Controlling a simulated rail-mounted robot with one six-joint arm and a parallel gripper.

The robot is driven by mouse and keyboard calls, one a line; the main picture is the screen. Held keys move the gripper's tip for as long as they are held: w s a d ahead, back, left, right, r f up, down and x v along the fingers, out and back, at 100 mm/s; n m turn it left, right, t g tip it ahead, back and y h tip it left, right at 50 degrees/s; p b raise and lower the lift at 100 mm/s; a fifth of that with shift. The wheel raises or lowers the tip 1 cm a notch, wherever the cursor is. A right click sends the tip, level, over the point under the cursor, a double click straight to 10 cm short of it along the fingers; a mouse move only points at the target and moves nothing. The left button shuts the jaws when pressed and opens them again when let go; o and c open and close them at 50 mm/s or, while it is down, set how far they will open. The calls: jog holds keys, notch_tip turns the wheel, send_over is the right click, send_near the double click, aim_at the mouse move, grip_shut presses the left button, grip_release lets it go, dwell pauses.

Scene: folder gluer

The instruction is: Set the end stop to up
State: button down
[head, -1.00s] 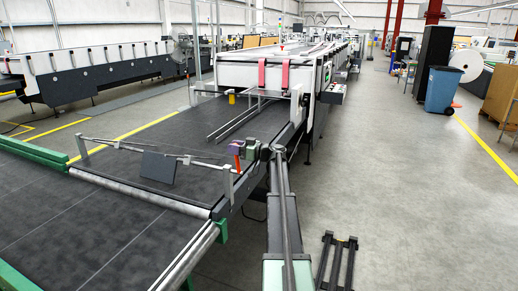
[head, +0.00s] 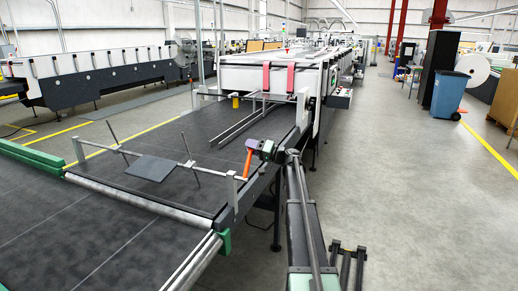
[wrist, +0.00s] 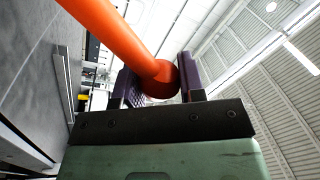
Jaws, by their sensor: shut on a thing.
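The end stop is a grey plate (head: 151,168) on a cross bar over the dark belt in the head view. The plate lies tilted, close to flat, and two thin rods stand up from the bar. An orange lever (head: 248,163) rises from the bar's right end, by the right post, leaning a little to the right. My gripper (head: 262,147) is at the lever's top end. In the wrist view the orange lever (wrist: 115,40) runs in from the upper left. Its rounded end is between the purple fingers of my gripper (wrist: 160,80), which are shut on it.
The dark conveyor belt (head: 90,230) runs under the bar. A metal roller (head: 135,200) crosses it in front. Red belts (head: 266,78) hang on the machine beyond. The floor (head: 410,190) to the right is clear up to a blue bin (head: 447,92).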

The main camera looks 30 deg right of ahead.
jog(key=shift+w+d+f+m, duration=0.15)
jog(key=shift+d+f+m, duration=0.15)
jog(key=shift+m, duration=0.2)
jog(key=c, duration=0.7)
grip_release()
jog(key=shift+d, duration=0.1)
jog(key=b+v, duration=0.2)
jog(key=v, duration=0.8)
jog(key=shift+s+d+f, duration=0.1)
jog(key=shift+s+d, duration=0.05)
jog(key=shift+s, duration=0.15)
